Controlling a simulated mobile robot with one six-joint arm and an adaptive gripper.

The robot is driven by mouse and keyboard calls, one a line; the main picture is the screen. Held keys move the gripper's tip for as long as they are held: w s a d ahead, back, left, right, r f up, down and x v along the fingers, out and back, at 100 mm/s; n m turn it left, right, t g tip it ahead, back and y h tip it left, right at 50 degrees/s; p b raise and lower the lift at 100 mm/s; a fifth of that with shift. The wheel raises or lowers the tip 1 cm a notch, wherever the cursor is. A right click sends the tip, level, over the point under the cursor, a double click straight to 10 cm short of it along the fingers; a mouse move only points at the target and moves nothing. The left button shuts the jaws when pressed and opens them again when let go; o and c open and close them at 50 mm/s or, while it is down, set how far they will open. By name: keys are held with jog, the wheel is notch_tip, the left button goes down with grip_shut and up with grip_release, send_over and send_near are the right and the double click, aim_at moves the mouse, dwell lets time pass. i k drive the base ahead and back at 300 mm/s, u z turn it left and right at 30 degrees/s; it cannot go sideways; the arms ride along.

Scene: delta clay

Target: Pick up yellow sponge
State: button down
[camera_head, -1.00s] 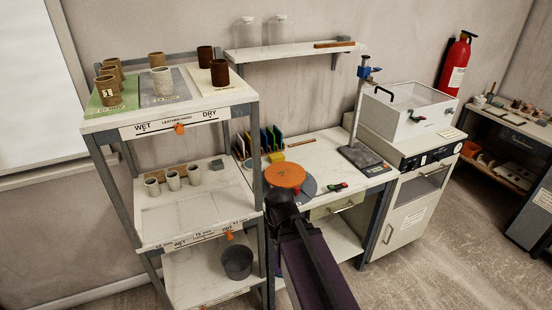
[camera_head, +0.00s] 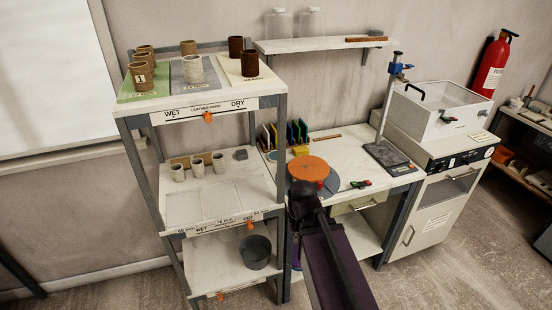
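A small yellow block (camera_head: 301,150), which looks like the yellow sponge, lies on the bench at the back, just behind the orange disc (camera_head: 308,168) and in front of the colored upright pieces. It is small and partly hidden, so I cannot be sure of its shape. My dark and purple arm reaches up from the bottom of the view, and its dark rounded joint overlaps the near edge of the bench. My gripper is not visible.
A shelf unit (camera_head: 201,100) with clay cups and a grey bucket (camera_head: 255,252) stands close on the left of my arm. A wall shelf (camera_head: 325,46) hangs above the bench. A scale (camera_head: 385,155) and a clear-lidded box (camera_head: 440,106) stand to the right.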

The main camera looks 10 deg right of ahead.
aim_at(302, 150)
jog(key=z, duration=0.15)
jog(key=i, duration=1)
jog(key=z, duration=0.15)
